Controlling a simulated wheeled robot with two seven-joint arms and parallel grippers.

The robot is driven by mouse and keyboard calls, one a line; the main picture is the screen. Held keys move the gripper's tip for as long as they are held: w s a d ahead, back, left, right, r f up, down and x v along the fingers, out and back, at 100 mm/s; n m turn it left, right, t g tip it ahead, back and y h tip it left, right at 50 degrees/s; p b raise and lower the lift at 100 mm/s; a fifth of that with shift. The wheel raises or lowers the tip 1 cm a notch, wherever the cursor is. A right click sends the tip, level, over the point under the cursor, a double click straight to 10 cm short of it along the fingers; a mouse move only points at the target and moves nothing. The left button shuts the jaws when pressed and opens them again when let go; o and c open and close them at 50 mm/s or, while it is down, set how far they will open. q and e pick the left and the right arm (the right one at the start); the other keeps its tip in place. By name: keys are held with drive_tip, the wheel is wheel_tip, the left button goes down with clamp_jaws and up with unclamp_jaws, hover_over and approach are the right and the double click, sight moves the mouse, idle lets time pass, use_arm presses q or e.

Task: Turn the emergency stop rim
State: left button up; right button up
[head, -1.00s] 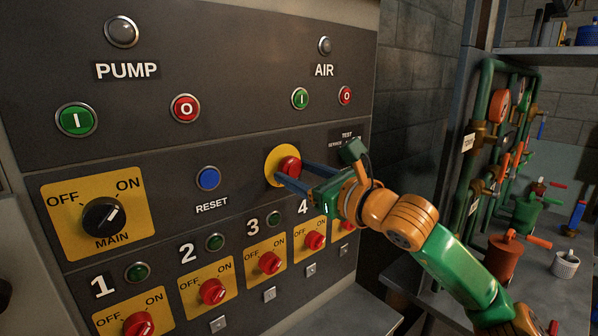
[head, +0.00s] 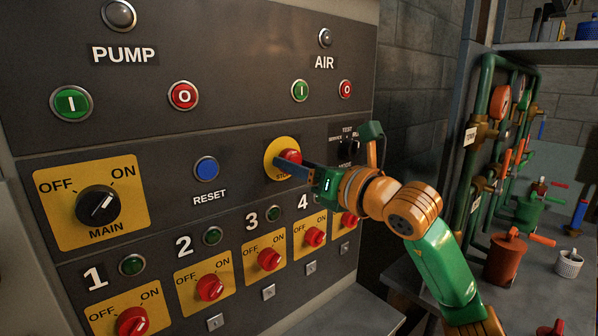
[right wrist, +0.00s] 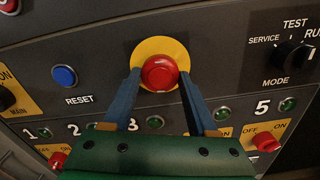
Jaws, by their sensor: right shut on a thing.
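The emergency stop is a red mushroom button (head: 290,157) on a round yellow plate (head: 273,151) on the dark panel. It also shows between my finger tips in the right wrist view (right wrist: 159,73). My right gripper (head: 291,168) reaches it from the right, and its blue fingers lie at both sides of the red rim. They are shut on the red button. In the head view the near finger hides the button's lower part. My left gripper is not in view.
A blue RESET button (head: 206,169) sits left of the stop. A MODE selector (right wrist: 293,54) is to its right. Several red OFF/ON knobs (head: 269,258) run in a row below. A black MAIN knob (head: 98,206) is at the left. Pipes and a bench (head: 470,258) stand at the right.

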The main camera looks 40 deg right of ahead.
drive_tip(key=shift+m, duration=1.1)
drive_tip(key=shift+b, duration=0.3)
drive_tip(key=o, duration=1.1)
drive_tip(key=shift+c, duration=0.2)
drive_tip(key=o, duration=0.3)
drive_tip(key=shift+w, duration=0.1)
drive_tip(key=s+b, duration=0.1)
drive_tip(key=s, duration=0.1)
drive_tip(key=s+b, duration=0.1)
drive_tip(key=s, duration=0.1)
drive_tip(key=s+b, duration=0.1)
drive_tip(key=s, duration=0.2)
drive_tip(key=shift+d+b, duration=0.25)
drive_tip(key=shift+b, duration=0.1)
